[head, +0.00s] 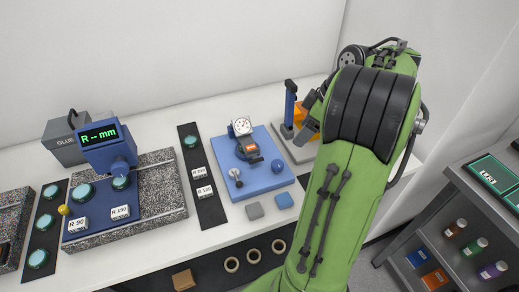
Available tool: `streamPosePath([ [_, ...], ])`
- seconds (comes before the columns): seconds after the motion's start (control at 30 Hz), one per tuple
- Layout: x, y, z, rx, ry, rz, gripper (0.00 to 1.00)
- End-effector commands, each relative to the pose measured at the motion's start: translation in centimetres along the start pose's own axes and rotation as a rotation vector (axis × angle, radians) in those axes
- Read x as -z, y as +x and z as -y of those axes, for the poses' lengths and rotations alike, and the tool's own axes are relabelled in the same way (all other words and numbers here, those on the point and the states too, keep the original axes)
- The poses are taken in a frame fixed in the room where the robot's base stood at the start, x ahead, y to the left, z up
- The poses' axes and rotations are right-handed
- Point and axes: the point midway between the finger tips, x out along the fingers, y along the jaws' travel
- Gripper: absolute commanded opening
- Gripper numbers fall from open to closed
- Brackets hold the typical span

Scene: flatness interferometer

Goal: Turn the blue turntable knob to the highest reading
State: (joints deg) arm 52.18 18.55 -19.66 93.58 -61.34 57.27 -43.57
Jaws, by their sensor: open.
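A blue turntable unit with a flat blue base plate (270,187) lies on the white bench at the centre. A round blue knob (277,165) sits on the right part of its plate. A white-faced dial gauge (241,126) stands at its back; its reading is too small to make out. A dark round part with an orange-labelled block (250,149) is below the gauge, and a small silver post (236,176) is at the left. My gripper (311,101) shows only as dark parts beside my green arm, back right of the knob and apart from it. Its fingertips are mostly hidden.
A blue column (290,103) on a grey base stands close behind the plate's right side, with orange and grey parts partly covered by my arm. A granite plate with a display (99,135) reading "R -- mm" stands left.

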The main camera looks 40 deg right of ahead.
Motion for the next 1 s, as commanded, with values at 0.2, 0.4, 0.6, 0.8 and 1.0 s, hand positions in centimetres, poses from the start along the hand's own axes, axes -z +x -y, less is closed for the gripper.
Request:
streamPosePath([
  [0.2, -0.3, 3.4, 0.0, 0.005, -0.007, 0.000, 0.63],
  [0.4, -0.3, 8.7, 0.1, 0.007, -0.006, 0.001, 0.63],
  [0.6, -0.2, 13.3, 0.1, 0.005, -0.003, 0.001, 0.63],
  [0.8, -0.1, 15.6, 0.0, 0.002, -0.003, 0.001, 0.63],
  [1.0, -0.1, 15.8, 0.0, 0.002, -0.003, 0.000, 0.63],
])
